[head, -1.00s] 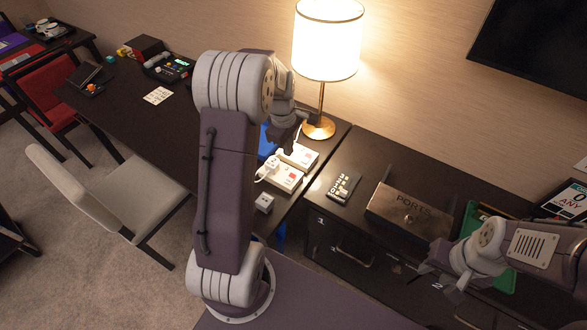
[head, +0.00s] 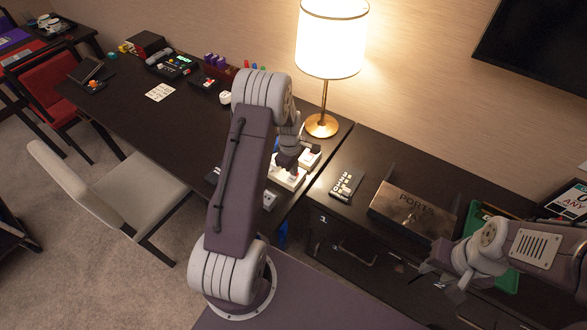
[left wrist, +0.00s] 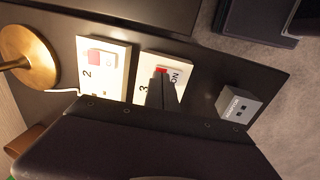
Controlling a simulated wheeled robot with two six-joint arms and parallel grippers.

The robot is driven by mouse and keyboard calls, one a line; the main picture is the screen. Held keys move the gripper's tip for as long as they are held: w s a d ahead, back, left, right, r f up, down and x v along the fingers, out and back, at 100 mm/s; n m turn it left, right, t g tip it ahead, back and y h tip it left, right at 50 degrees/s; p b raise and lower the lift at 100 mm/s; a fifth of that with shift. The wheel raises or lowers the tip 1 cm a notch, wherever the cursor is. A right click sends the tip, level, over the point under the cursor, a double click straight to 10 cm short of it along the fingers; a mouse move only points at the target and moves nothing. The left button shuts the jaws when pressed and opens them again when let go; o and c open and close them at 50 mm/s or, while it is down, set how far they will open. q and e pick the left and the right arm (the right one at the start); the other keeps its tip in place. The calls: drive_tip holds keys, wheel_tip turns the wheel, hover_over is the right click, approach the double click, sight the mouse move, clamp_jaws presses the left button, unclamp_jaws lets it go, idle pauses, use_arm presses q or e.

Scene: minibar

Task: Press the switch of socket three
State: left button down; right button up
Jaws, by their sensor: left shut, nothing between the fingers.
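Socket three (left wrist: 146,85) is a white block marked "3" in the left wrist view, with a red patch and a switch marked "ON" (left wrist: 180,75). In the head view it is partly hidden by my left gripper. My left gripper (left wrist: 162,82) is shut and empty, its fingertips over socket three beside the switch; I cannot tell whether they touch it. In the head view the left gripper (head: 289,166) points down over the white sockets. Socket two (left wrist: 97,75) lies beside it, marked "2" with a red patch. My right gripper (head: 443,279) is open and empty at the right.
A lamp (head: 322,125) stands behind the sockets. A small grey box with a socket (left wrist: 238,104) lies close by, near the desk edge. A keypad-like panel (head: 345,185) and a box marked "PORTS" (head: 412,208) are on the cabinet to the right.

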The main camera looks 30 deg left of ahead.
use_arm(q)
drive_tip(key=shift+f, duration=0.15)
drive_tip(key=shift+w+f, duration=0.1)
idle(0.3)
drive_tip(key=shift+s, duration=0.9)
drive_tip(key=shift+w+a+r+p, duration=0.1)
drive_tip(key=shift+r+p, duration=0.1)
drive_tip(key=shift+p, duration=0.15)
